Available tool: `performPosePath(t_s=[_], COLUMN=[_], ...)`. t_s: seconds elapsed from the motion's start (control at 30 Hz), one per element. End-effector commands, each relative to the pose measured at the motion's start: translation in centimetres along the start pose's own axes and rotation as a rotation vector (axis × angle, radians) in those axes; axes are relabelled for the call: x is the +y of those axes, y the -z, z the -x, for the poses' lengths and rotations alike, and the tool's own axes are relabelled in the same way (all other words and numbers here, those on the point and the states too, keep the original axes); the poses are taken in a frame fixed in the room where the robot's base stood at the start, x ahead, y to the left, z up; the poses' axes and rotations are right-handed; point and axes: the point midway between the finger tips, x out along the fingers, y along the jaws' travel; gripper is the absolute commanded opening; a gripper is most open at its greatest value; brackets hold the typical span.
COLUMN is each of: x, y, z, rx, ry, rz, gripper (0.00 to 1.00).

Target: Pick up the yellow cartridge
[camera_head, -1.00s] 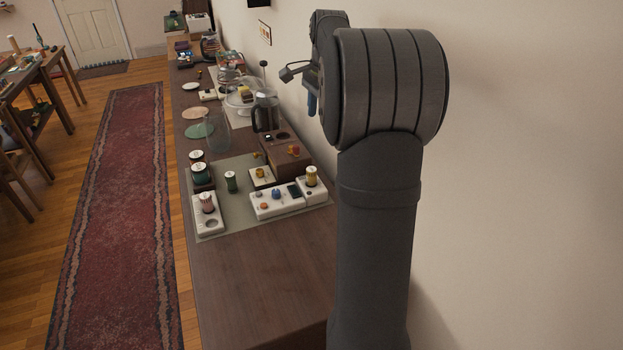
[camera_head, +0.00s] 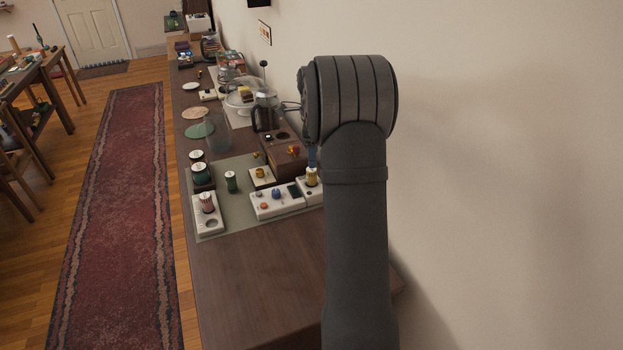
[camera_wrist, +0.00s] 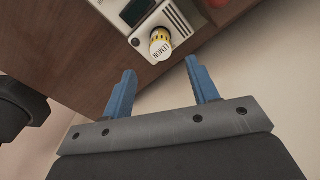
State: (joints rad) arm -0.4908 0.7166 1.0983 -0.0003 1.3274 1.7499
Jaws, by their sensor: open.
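The yellow cartridge (camera_head: 311,177) stands upright at the right end of a white device (camera_head: 277,203) on the counter. In the wrist view the cartridge (camera_wrist: 160,45) shows a white top reading "LEMON" and a yellow side, seated in the white unit (camera_wrist: 152,20). My gripper (camera_wrist: 158,72) has its two blue fingers spread with nothing between them. The cartridge lies just beyond the fingertips, in line with the gap. In the head view only a blue finger (camera_head: 311,155) shows, just above the cartridge; my arm hides the rest.
A brown box (camera_head: 285,153) with an orange knob stands behind the white device. The wall is close on the right. The counter's front (camera_head: 255,285) is bare.

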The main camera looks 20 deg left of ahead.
Motion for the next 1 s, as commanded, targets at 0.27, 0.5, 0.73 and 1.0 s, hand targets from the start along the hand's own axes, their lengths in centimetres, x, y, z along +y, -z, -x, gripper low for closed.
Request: performPosePath(t_s=[0.27, 0.5, 0.73, 1.0], x=[0.0, -0.1, -0.2, -0.2], y=[0.0, -0.2, -0.3, -0.3], z=[-3.5, -5.2, -8.4, -8.8], rx=[0.000, 0.000, 0.000, 0.000], ry=[0.000, -0.002, -0.001, 0.001], rz=[0.001, 0.001, 0.001, 0.001], gripper=[0.54, 0.54, 0.54, 0.50])
